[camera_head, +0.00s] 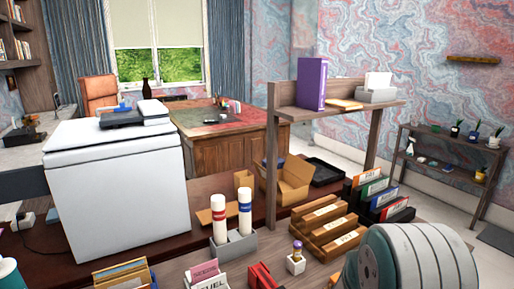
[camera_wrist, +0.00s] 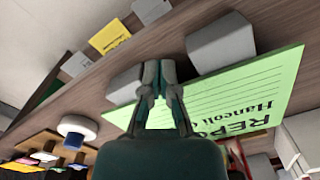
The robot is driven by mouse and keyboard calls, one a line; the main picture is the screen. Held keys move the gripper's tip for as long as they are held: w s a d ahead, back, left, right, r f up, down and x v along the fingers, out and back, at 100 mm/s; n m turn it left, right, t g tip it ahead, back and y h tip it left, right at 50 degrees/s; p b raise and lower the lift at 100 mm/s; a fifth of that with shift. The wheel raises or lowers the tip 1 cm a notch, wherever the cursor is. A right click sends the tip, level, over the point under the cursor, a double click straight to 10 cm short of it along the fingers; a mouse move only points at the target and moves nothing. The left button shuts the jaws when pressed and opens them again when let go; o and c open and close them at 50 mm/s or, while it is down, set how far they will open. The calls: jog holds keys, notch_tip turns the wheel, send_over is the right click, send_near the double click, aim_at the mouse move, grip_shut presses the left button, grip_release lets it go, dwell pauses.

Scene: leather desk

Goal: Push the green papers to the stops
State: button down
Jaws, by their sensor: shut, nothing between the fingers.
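The green papers (camera_wrist: 255,88), with a dark printed heading and lines, lie on the wooden surface in the wrist view. A grey block (camera_wrist: 218,42) stands at their upper edge, and a second grey block (camera_wrist: 122,87) is near their left end; these look like the stops. I cannot tell whether either block touches the papers. My gripper (camera_wrist: 159,75) is shut and empty. Its fingers overlap the papers' upper-left edge in the picture, between the two blocks, and hide part of it. Contact is unclear. The papers and gripper do not show in the head view.
The wrist view also shows a yellow card (camera_wrist: 109,35), another grey block (camera_wrist: 151,9) and a white-and-blue round item (camera_wrist: 78,129). In the head view, a wooden shelf (camera_head: 345,112), wooden file rack (camera_head: 325,228) and two white tubes (camera_head: 245,211) crowd the desk.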

jog(key=shift+w+a, duration=0.35)
jog(key=shift+w, duration=0.2)
jog(key=shift+s+d, duration=0.4)
jog(key=shift+s, duration=0.25)
notch_tip(320, 180, up, 7)
dwell(1.4)
jog(key=shift+r, duration=0.1)
jog(key=s+r+t, duration=0.2)
jog(key=s+r, duration=0.2)
jog(key=r, duration=0.3)
jog(key=s+a+r+t, duration=0.1)
jog(key=s+r, duration=0.4)
jog(key=r, duration=0.3)
jog(key=s+r+t, duration=0.2)
jog(key=s+r, duration=0.2)
jog(key=r, duration=0.4)
jog(key=shift+s+a+t, duration=0.3)
jog(key=shift+a, duration=0.1)
